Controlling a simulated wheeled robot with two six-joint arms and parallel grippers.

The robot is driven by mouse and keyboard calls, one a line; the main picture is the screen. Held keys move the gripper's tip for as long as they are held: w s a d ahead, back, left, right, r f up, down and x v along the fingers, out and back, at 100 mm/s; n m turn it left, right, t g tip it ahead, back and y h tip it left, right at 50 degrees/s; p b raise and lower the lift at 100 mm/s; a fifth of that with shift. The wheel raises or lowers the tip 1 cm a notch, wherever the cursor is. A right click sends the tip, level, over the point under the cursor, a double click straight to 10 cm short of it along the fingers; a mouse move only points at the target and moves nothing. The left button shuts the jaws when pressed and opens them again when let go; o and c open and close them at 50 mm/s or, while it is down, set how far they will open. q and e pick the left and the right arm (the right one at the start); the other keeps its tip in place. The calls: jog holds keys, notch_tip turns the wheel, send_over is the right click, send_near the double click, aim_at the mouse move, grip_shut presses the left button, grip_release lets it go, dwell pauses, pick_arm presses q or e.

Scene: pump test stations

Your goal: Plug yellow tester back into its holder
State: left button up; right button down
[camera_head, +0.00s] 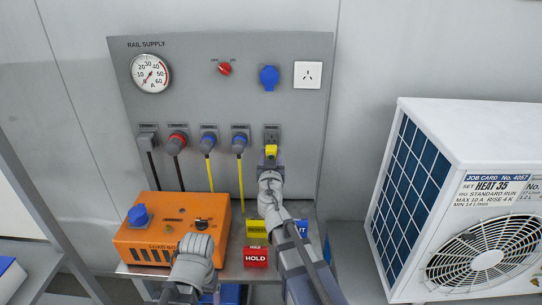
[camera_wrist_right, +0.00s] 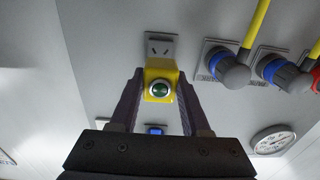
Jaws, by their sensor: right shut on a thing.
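The yellow tester (camera_head: 271,152) is a small yellow block. In the right wrist view the tester (camera_wrist_right: 160,85) has a green round button facing the camera. My right gripper (camera_head: 270,160) is shut on it, one finger on each side. The grey holder socket (camera_head: 271,133) at the right end of the panel's lower row is just beyond the tester. In the wrist view the socket plate (camera_wrist_right: 160,46) shows slots above the tester. I cannot tell whether they touch. My left arm's wrist is low in front of the orange box; the left fingers are hidden.
Plugs with cables sit left of the socket, including a blue one with a yellow cable (camera_head: 240,140). An orange box (camera_head: 160,240), a red HOLD block (camera_head: 255,257) and a yellow block (camera_head: 256,229) stand on the shelf. A white outdoor unit (camera_head: 470,150) stands at right.

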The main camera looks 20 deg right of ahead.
aim_at(272, 139)
jog(key=shift+d, duration=0.1)
jog(key=shift+w, duration=0.1)
jog(key=shift+x, duration=2.75)
jog(key=shift+w+d, duration=0.15)
jog(key=shift+w, duration=0.4)
dwell(1.4)
jog(key=shift+c, duration=1.4)
grip_release()
jog(key=v, duration=0.8)
jog(key=shift+w+f, duration=0.1)
